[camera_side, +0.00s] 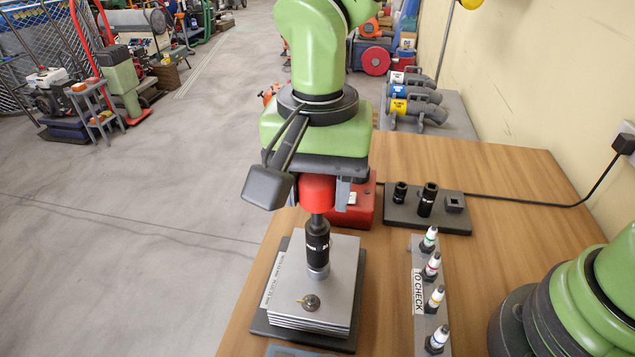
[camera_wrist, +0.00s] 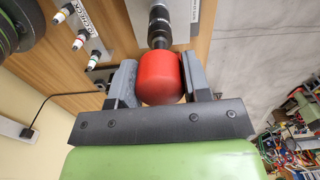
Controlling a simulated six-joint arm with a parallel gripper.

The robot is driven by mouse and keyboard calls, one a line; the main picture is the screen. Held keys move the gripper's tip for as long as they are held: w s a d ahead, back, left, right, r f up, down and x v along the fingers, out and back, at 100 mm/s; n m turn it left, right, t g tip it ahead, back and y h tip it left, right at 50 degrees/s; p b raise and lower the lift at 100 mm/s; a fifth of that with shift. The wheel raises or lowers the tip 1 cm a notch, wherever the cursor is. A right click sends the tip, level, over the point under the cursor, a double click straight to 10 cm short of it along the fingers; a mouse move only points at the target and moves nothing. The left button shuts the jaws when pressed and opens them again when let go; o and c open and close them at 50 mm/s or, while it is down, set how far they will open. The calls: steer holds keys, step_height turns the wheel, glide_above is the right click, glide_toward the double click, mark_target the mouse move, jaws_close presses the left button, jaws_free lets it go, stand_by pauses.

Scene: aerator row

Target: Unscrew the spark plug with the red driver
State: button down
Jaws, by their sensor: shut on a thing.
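My gripper (camera_side: 318,190) is shut on the red driver (camera_side: 316,196), its fingers on either side of the red body; it also shows in the wrist view (camera_wrist: 160,78). A shaft points down from the driver into a black socket (camera_side: 318,238) with a silver lower end. The socket stands upright over the stacked grey finned block (camera_side: 345,300) and appears to meet its top. Any spark plug under the socket is hidden. A small round dark fitting (camera_side: 310,302) sits on the block's top, nearer the front.
A "TO CHECK" rack (camera_side: 419,325) right of the block holds several upright plugs with coloured rings. Behind it, a dark tray (camera_side: 400,219) carries black sockets. A red box (camera_side: 357,212) stands behind my gripper. Bare wooden table (camera_side: 515,180) lies at the right.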

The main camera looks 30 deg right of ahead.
steer(key=shift+n, duration=1.4)
steer(key=shift+f, duration=0.1)
steer(key=shift+n, duration=0.9)
steer(key=n, duration=0.6)
steer(key=n, duration=0.4)
steer(key=shift+s+n, duration=0.1)
steer(key=shift+n, duration=0.3)
steer(key=n, duration=0.3)
steer(key=shift+f, duration=0.1)
